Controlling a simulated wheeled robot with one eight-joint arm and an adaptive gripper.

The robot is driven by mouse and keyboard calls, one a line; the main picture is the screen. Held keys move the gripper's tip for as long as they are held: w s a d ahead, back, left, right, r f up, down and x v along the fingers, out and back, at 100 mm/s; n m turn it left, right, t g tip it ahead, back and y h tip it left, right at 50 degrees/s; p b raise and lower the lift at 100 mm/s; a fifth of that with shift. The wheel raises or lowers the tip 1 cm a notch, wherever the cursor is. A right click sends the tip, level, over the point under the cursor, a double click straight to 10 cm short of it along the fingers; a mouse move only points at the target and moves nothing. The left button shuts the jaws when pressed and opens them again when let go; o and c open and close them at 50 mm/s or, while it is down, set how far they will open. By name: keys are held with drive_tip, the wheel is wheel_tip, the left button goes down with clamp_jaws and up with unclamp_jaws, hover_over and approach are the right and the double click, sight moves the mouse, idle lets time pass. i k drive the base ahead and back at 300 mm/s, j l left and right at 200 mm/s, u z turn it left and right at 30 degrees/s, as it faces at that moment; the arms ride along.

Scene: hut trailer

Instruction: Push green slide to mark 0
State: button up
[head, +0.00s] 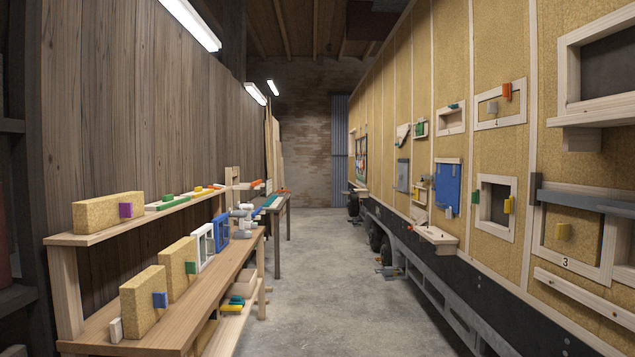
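Several green pieces are in view, and I cannot tell which is the green slide. One green block (475,197) sits at the left side of a small framed opening on the right wall. A smaller green piece (420,128) is in a wooden frame farther along that wall, and another (453,106) sits on top of a frame marked 1. A low green piece (168,199) lies on a wooden strip on the upper left shelf. A mark 0 is not readable. My gripper is not in view.
A wooden workbench (150,325) with insulation blocks (143,300) runs along the left. The tan trailer wall on the right carries frames, a grey bar (585,198) and a projecting ledge (436,238).

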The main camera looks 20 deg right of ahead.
sight(419, 130)
drive_tip(key=i+l+z, duration=0.3)
drive_tip(key=i, duration=0.4)
drive_tip(key=i+l+z, duration=0.3)
drive_tip(key=i, duration=0.45)
drive_tip(key=i+z, duration=0.3)
drive_tip(key=i, duration=2.55)
